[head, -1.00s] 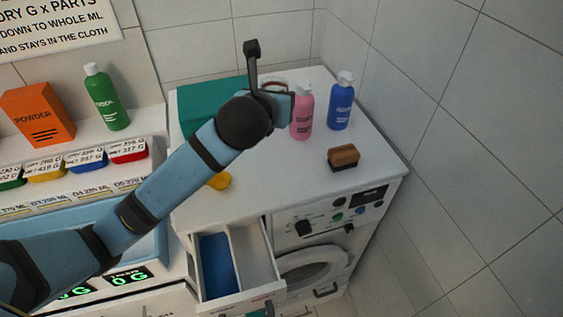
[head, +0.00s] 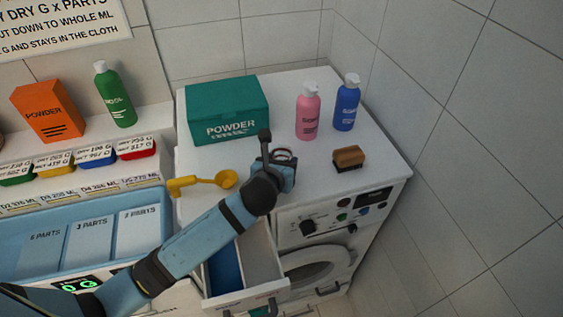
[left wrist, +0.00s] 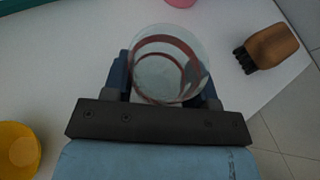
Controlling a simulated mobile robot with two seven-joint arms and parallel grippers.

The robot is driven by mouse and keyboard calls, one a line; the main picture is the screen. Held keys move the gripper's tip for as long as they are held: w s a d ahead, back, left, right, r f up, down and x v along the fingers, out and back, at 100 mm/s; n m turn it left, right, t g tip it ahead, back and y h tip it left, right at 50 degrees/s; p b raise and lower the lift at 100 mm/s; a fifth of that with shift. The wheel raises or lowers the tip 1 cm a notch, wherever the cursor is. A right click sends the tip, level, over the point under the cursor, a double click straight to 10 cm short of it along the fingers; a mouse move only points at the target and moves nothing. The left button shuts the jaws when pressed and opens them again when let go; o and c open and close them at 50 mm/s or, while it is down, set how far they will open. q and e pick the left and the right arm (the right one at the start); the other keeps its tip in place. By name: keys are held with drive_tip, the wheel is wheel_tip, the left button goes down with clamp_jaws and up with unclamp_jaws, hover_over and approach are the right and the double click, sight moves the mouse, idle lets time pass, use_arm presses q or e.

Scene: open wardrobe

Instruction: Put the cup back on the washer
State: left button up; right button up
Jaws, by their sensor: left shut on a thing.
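The clear cup with a red band (left wrist: 168,68) is between the fingers of my left gripper (left wrist: 165,85) in the left wrist view. My left gripper is shut on it. In the head view the cup (head: 283,155) is mostly hidden by my left gripper (head: 276,168), and only its red-banded rim shows. The cup is over the white top of the washer (head: 312,172), near its front edge. I cannot tell whether its base touches the top. My right gripper is not in view.
A yellow scoop (head: 205,183), a teal powder box (head: 227,108), a pink bottle (head: 307,112), a blue bottle (head: 346,103) and a wooden brush (head: 348,158) stand or lie on the washer top. The detergent drawer (head: 262,262) is open at the front.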

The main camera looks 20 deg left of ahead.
use_arm(q)
drive_tip(key=shift+f, duration=0.35)
drive_tip(key=o, duration=1)
drive_tip(key=shift+c, duration=0.2)
drive_tip(key=shift+r, duration=0.15)
drive_tip(key=b+v, duration=0.2)
drive_tip(key=v, duration=0.9)
drive_tip(key=shift+s, duration=0.1)
drive_tip(key=shift+s+r, duration=0.2)
drive_tip(key=shift+s, duration=0.25)
